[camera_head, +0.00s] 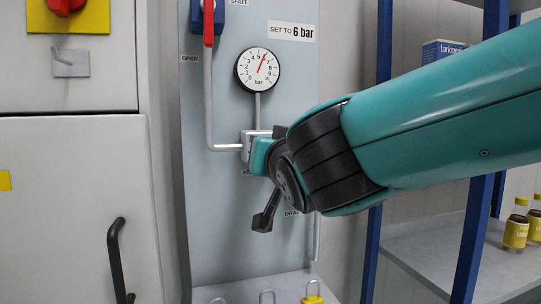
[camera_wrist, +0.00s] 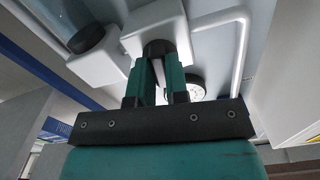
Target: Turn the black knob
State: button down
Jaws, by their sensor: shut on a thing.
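The black knob (camera_wrist: 157,47) sits on the white regulator body (camera_wrist: 180,28) in the wrist view. My gripper (camera_wrist: 158,65) is shut on it, one teal finger on each side. In the head view my gripper (camera_head: 262,155) reaches the regulator body (camera_head: 247,146) from the right, and my wrist hides the knob. The round gauge (camera_head: 258,69) is above, its red needle slightly right of straight up, about 5 to 6 bar. The gauge (camera_wrist: 196,90) also shows, partly hidden, in the wrist view. A label (camera_head: 291,31) reads "SET TO 6 bar".
A red lever (camera_head: 208,22) marked "OPEN" and "SHUT" is above left, with a grey pipe (camera_head: 209,110). Padlocks (camera_head: 313,294) stand below. A cabinet with a black handle (camera_head: 118,260) is left. Blue posts (camera_head: 379,150) and a shelf with yellow bottles (camera_head: 516,225) are right.

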jog(key=c, duration=1.1)
grip_release()
jog(key=shift+s, duration=0.1)
jog(key=b+v, duration=0.3)
jog(key=v, duration=1.4)
jog(key=shift+s+r, duration=0.1)
